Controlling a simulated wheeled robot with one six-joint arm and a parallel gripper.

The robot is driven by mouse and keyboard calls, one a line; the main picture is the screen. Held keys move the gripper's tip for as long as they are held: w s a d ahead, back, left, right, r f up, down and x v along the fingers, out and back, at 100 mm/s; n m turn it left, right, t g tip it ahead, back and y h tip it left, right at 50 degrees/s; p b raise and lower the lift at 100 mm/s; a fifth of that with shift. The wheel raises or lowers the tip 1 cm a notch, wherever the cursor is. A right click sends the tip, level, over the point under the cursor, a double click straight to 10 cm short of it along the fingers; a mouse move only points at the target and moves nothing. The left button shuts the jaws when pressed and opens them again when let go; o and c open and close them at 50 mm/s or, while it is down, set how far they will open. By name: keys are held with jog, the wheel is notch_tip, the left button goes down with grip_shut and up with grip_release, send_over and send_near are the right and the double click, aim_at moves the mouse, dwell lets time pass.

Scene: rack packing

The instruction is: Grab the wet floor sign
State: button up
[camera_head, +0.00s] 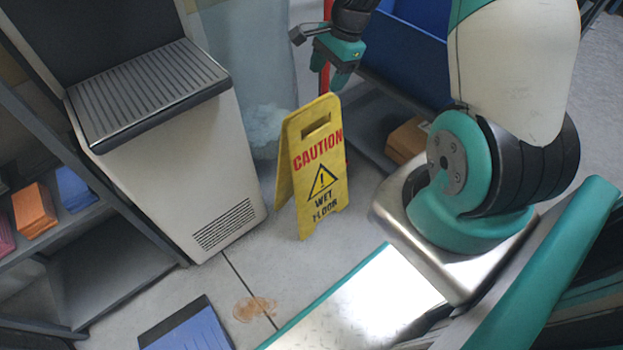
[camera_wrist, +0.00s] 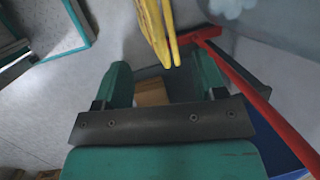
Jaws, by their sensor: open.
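The yellow wet floor sign (camera_head: 316,164) stands upright as an A-frame on the floor, with red and black lettering and a handle slot near its top. In the wrist view the yellow sign (camera_wrist: 155,28) shows edge-on at the top, beyond and between the fingertips. My gripper (camera_head: 338,62) is above the sign's top, slightly to its right, in the head view. In the wrist view my gripper (camera_wrist: 163,78) has its two teal fingers apart with nothing held between them. I cannot tell the exact gap between fingers and sign.
A grey-white cabinet (camera_head: 175,160) stands left of the sign. A red pole (camera_wrist: 250,92) runs close by on the right in the wrist view. A cardboard box (camera_head: 406,140) sits on a shelf behind. A brown stain (camera_head: 254,309) and a blue item (camera_head: 186,330) are on the floor.

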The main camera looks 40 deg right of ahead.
aim_at(314, 106)
jog(key=b+x, duration=0.5)
jog(key=x, duration=0.7)
jog(key=shift+w+r, duration=0.1)
jog(key=shift+w, duration=0.05)
dwell(0.4)
grip_shut()
